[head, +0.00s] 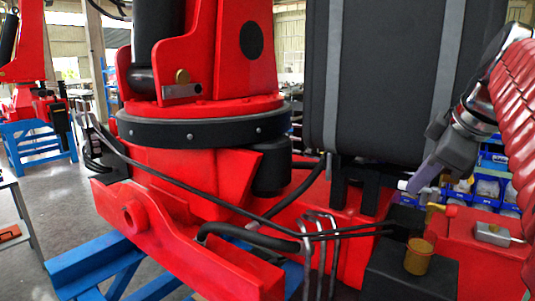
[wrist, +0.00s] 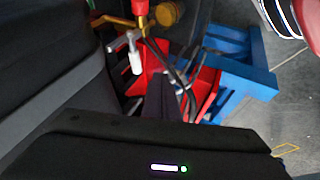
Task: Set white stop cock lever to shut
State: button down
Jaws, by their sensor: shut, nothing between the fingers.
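The white stop cock lever (wrist: 135,58) shows in the wrist view as a small white handle on a grey metal piece, beside a brass pipe fitting (wrist: 114,21). In the head view a white tip (head: 403,185) that appears to be the lever shows just left of my gripper's fingertips. My gripper (head: 416,184) is shut and empty, pointing down and left. In the wrist view its dark fingers (wrist: 160,88) end just below and right of the lever. I cannot tell whether they touch it. Much of the valve is hidden behind the gripper in the head view.
A red crane base (head: 150,215) on a blue stand (head: 95,262) fills the middle. Black hoses and bent metal rods (head: 320,235) stand left, and a brass cylinder (head: 419,257) sits below on a black block.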

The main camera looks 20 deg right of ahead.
jog(key=shift+w+d+f, duration=0.45)
jog(key=shift+w+d, duration=0.35)
jog(key=shift+w, duration=0.05)
jog(key=shift+w+d+f, duration=0.45)
jog(key=shift+w+d, duration=0.3)
jog(key=shift+w, duration=0.1)
jog(key=shift+w+d+f, duration=0.1)
jog(key=shift+w+d, duration=0.25)
jog(key=shift+w, duration=0.05)
jog(key=shift+s+a, duration=0.1)
jog(key=s+a+r, duration=0.4)
jog(key=s+r, duration=0.4)
jog(key=r, duration=0.1)
jog(key=shift+a, duration=0.3)
